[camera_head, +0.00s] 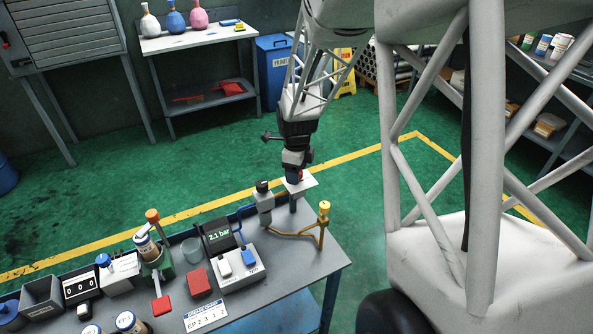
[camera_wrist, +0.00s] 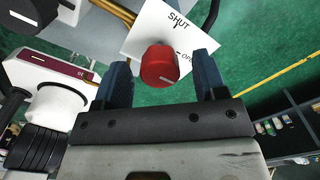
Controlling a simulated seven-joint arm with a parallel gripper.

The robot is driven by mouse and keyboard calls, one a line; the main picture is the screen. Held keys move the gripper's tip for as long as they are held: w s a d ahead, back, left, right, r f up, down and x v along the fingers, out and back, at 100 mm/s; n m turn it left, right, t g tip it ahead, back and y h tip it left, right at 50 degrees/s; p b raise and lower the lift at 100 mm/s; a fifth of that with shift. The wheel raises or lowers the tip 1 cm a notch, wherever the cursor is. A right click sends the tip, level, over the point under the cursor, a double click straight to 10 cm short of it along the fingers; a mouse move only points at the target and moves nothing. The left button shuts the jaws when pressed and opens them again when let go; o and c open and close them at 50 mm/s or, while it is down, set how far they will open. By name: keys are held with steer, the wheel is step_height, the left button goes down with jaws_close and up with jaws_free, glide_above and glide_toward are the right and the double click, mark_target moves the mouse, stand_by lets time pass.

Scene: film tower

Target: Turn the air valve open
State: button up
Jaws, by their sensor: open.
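The air valve is a red round knob (camera_wrist: 160,66) on a white plate (camera_wrist: 190,28) marked SHUT, with a second label partly hidden. In the head view the white plate (camera_head: 307,186) stands at the bench's back edge, mostly under my gripper. My gripper (camera_head: 295,176) points down over it. In the wrist view my open gripper (camera_wrist: 162,62) has one blue finger on each side of the knob, with gaps showing; contact is not visible.
A grey regulator (camera_head: 264,203) stands left of the valve. A display (camera_head: 218,234) reads 2.1 bar. A switch box (camera_head: 239,268) and red block (camera_head: 198,282) lie in front.

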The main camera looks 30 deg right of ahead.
step_height(320, 180, up, 7)
steer(key=shift+r, duration=0.3)
stand_by(0.8)
steer(key=shift+s+a+r, duration=0.2)
steer(key=s+a+r+n+t, duration=0.1)
steer(key=s+a+r+n, duration=0.3)
steer(key=s+n, duration=0.5)
steer(key=s+a+r+n, duration=0.4)
steer(key=s+a+n, duration=0.1)
steer(key=s+n, duration=0.3)
steer(key=s+a+r+n+t, duration=0.1)
steer(key=s+a+r+n, duration=0.3)
steer(key=s+n, duration=0.5)
steer(key=shift+s+a+r+n+t, duration=0.35)
steer(key=shift+a+n, duration=0.15)
steer(key=shift+a, duration=0.35)
